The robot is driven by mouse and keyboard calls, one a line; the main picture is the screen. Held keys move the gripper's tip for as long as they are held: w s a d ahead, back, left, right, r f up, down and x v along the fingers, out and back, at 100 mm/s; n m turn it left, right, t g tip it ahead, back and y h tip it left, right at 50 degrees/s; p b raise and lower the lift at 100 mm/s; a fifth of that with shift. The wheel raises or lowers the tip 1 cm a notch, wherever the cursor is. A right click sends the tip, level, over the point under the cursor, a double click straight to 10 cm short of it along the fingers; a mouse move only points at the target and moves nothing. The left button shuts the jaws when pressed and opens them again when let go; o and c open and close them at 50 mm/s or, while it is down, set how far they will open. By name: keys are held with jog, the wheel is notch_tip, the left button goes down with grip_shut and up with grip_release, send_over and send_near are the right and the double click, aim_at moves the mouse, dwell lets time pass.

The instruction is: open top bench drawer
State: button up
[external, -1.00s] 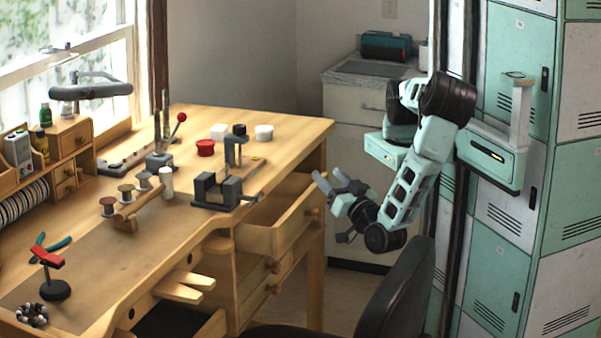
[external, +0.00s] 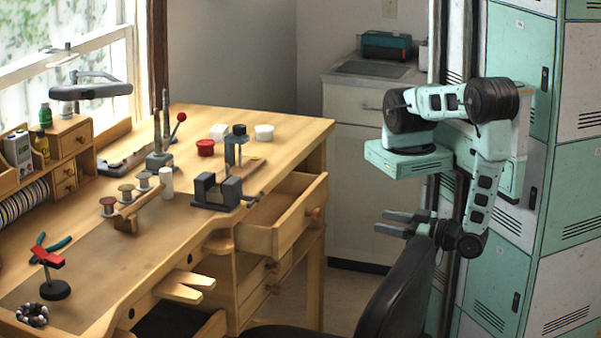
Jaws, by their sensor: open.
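The top bench drawer (external: 285,228) is a light wooden drawer under the right end of the wooden workbench (external: 95,262). It stands pulled out, with its inside showing and a round wooden knob (external: 313,212) on its front. My gripper (external: 388,222) is to the right of the drawer, apart from it, with its fingers pointing left. The fingers are spread and nothing is between them.
A dark chair (external: 392,300) stands in front of the bench, just below my gripper. Two more drawers (external: 262,285) below look shut. A vise (external: 218,190) and other tools stand on the bench top. Lockers (external: 575,190) are behind my arm. Floor shows between bench and cabinet (external: 355,190).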

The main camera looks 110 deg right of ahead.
aim_at(320, 215)
jog(key=shift+y, duration=0.3)
jog(key=p+x, duration=0.1)
jog(key=x, duration=0.4)
jog(key=p+x, duration=0.1)
jog(key=x, duration=0.4)
jog(key=p+x, duration=0.1)
jog(key=x, duration=0.4)
jog(key=shift+w+d+f, duration=0.3)
